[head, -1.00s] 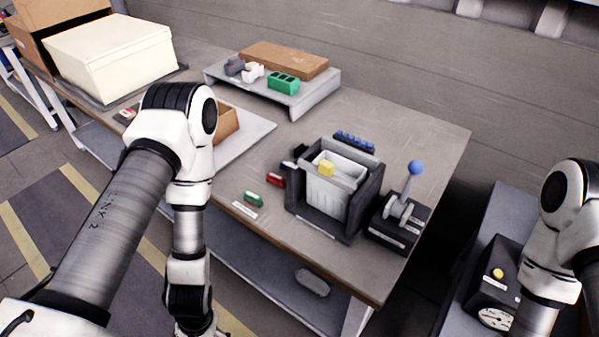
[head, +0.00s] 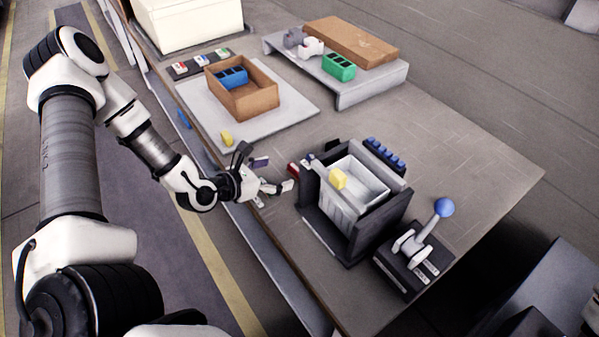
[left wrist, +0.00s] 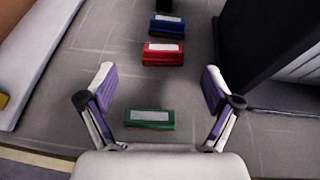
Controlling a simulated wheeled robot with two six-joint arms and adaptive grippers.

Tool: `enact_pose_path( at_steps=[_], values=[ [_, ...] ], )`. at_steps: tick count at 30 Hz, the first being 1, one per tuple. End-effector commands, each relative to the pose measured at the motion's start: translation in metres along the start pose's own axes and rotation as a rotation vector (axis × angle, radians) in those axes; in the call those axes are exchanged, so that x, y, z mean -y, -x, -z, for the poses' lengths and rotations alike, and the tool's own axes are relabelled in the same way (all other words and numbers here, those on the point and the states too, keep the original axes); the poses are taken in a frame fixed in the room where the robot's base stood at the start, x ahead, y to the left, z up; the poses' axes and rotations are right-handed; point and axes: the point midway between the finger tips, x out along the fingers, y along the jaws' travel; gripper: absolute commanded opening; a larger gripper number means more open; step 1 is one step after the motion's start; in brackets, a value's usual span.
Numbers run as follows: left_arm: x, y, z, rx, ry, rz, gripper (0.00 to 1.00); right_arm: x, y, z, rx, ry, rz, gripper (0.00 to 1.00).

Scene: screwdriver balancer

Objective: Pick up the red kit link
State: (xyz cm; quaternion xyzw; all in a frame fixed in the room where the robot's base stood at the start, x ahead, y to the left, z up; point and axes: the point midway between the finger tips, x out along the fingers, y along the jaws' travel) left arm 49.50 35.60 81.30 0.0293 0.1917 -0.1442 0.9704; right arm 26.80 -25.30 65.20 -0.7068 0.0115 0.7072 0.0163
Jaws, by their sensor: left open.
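The red kit link (left wrist: 163,53) is a small red block with a pale label on top. It lies flat on the bench, beyond my left fingertips in the left wrist view. In the head view the red kit link (head: 293,169) is partly visible just past my gripper, left of the grey bin unit. My left gripper (head: 275,174) is open and empty, low over the bench's front edge; its spread fingers (left wrist: 158,78) also show in the left wrist view. A green link (left wrist: 149,119) lies between the finger bases, and a blue link (left wrist: 167,24) lies beyond the red one.
The dark bin unit (head: 350,247) with a yellow piece (head: 338,178) stands close right of the links. A lever box (head: 405,272) with a blue knob is farther right. A pale mat (head: 285,122) with a brown tray (head: 262,112) lies to the left. A raised shelf (head: 345,97) stands behind.

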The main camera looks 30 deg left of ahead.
Motion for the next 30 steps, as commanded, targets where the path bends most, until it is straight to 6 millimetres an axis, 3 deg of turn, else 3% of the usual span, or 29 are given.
enact_pose_path(
  at_steps=[10,18,23,30],
  values=[
    [0.005,-0.046,0.002,-0.002,-0.005,0.005,0.90,0.000,-0.017,0.000,-0.001,0.000,0.000,0.40],
    [0.005,-0.051,0.001,-0.001,0.002,0.003,0.90,0.000,-0.016,0.000,-0.001,0.000,0.000,0.40],
    [0.005,-0.051,0.001,-0.002,0.001,0.004,0.39,0.000,-0.016,0.000,-0.001,0.000,0.000,0.40],
    [0.005,-0.051,0.002,-0.003,0.001,0.004,0.35,0.000,-0.016,0.001,-0.001,0.000,0.000,0.40]
  ],
)
